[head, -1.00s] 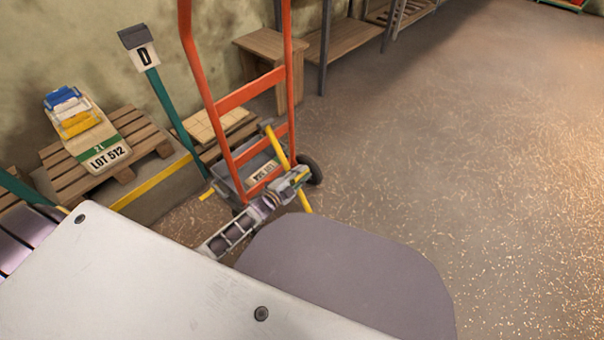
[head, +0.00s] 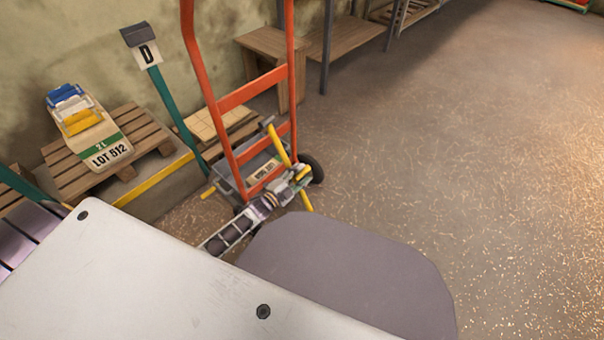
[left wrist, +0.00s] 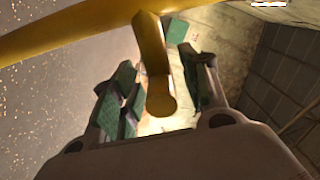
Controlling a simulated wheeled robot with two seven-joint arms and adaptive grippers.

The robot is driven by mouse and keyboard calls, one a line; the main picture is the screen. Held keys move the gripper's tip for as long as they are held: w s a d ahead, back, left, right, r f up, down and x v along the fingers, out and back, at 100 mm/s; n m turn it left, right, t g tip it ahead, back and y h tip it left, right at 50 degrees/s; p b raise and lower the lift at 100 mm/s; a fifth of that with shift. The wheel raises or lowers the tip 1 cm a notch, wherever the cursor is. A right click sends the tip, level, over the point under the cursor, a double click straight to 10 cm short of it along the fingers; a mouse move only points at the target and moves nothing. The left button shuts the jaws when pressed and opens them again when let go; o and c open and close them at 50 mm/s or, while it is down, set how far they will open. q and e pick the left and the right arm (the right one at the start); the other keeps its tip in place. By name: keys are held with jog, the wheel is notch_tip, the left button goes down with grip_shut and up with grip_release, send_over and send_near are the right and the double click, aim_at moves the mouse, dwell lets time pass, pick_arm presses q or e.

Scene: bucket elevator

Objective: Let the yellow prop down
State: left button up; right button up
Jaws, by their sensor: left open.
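The yellow prop (head: 279,147) is a thin bar leaning at a slant beside the orange hand truck (head: 252,93). Its lower end shows below my left gripper (head: 298,178), which is at the bar's lower half. In the left wrist view the prop (left wrist: 70,33) crosses the top as a thick yellow bar. A short yellow peg (left wrist: 158,80) sticks out from it between the two spread green-padded fingers of my left gripper (left wrist: 160,88). The fingers are open; whether one touches the peg is unclear. My right gripper is not in view.
A grey tray (head: 232,181) sits low on the hand truck, near its black wheel (head: 312,168). A sack labelled LOT 512 (head: 107,155) lies on a pallet at left, beside the D post (head: 171,100). Wooden benches (head: 335,45) stand behind. Floor at right is clear.

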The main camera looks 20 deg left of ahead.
pick_arm(q)
jog(key=v, duration=1)
jog(key=shift+s, duration=0.35)
jog(key=shift+a, duration=0.1)
dwell(0.5)
